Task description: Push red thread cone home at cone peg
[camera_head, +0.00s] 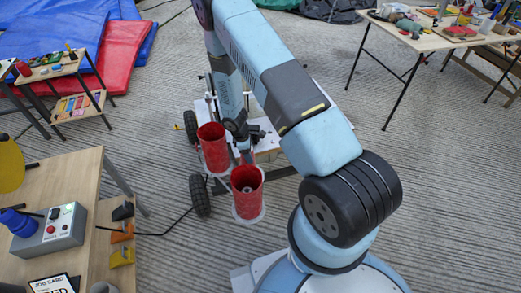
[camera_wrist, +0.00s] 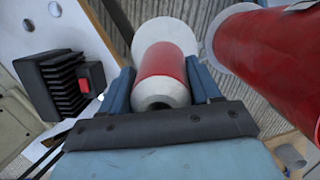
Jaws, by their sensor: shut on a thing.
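The red thread cone (camera_wrist: 165,68) sits between the two fingers of my gripper (camera_wrist: 162,84) in the wrist view. Its pale rounded end faces the camera, and its red band is beyond that. A white disc (camera_wrist: 176,32) lies behind the far end of the cone. The cone peg cannot be made out; I cannot tell how far the cone is on it. In the head view my gripper (camera_head: 243,150) is small and reaches down by two red cylinders (camera_head: 212,145), (camera_head: 247,182) with pale discs at their bases.
A large red cylinder (camera_wrist: 275,55) stands close on the right in the wrist view. A black finned block with a red switch (camera_wrist: 92,78) is on the left. In the head view, a wheeled cart (camera_head: 200,194) is under my gripper, and a wooden bench (camera_head: 60,185) stands at left.

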